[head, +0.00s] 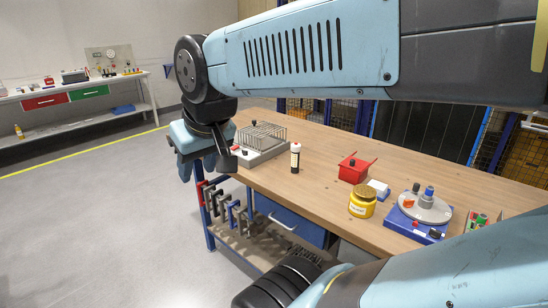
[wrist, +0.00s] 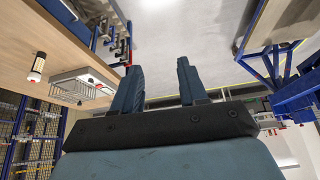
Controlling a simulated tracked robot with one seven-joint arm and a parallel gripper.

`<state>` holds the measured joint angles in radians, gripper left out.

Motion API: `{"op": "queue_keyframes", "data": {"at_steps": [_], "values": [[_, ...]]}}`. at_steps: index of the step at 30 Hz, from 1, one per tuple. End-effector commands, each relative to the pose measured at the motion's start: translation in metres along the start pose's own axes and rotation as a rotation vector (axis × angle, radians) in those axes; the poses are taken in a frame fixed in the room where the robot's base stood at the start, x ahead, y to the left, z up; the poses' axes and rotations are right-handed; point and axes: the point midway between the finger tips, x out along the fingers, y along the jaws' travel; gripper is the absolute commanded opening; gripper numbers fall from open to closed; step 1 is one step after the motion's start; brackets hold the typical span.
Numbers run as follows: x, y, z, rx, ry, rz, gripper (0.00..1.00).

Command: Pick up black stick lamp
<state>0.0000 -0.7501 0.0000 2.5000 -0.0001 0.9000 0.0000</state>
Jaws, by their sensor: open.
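My gripper (wrist: 160,66) is open and empty in the wrist view, its two fingers spread with floor beyond them. In the head view my gripper (head: 204,168) hangs by the table's left end, near the wire rack. I cannot tell for certain which thing is the black stick lamp. Small black-topped parts sit elsewhere on the table.
A wire rack (head: 262,134) on a white base stands beside my gripper. A red box (head: 353,168), a yellow jar (head: 362,203) and a grey disc on a blue base (head: 425,206) stand farther right. Clamps (head: 240,215) hang below the table's front edge.

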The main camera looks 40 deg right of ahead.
Motion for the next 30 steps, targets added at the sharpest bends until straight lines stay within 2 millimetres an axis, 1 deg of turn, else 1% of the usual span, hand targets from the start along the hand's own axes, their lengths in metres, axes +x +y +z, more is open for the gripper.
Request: {"op": "queue_keyframes", "data": {"at_steps": [3,4,8,10,11,12,13,17,20,24,26,29,30], "values": [[0.000,0.000,0.000,0.000,0.000,0.000,0.43],[0.000,0.000,0.000,0.000,0.000,0.000,0.44],[0.003,0.001,-0.004,0.011,0.005,-0.004,0.57],[0.011,0.003,-0.013,0.032,0.015,-0.011,0.64],[0.015,0.008,-0.018,0.046,0.024,-0.014,0.67],[0.022,0.011,-0.025,0.066,0.035,-0.020,0.70],[0.028,0.014,-0.032,0.084,0.046,-0.023,0.71],[0.059,0.029,-0.063,0.180,0.105,-0.034,0.71],[0.085,0.045,-0.086,0.263,0.155,-0.030,0.71],[0.121,0.073,-0.112,0.376,0.226,-0.005,0.71],[0.137,0.087,-0.120,0.424,0.257,0.014,0.71],[0.162,0.113,-0.132,0.500,0.310,0.054,0.71],[0.171,0.124,-0.135,0.528,0.332,0.073,0.71]]}}
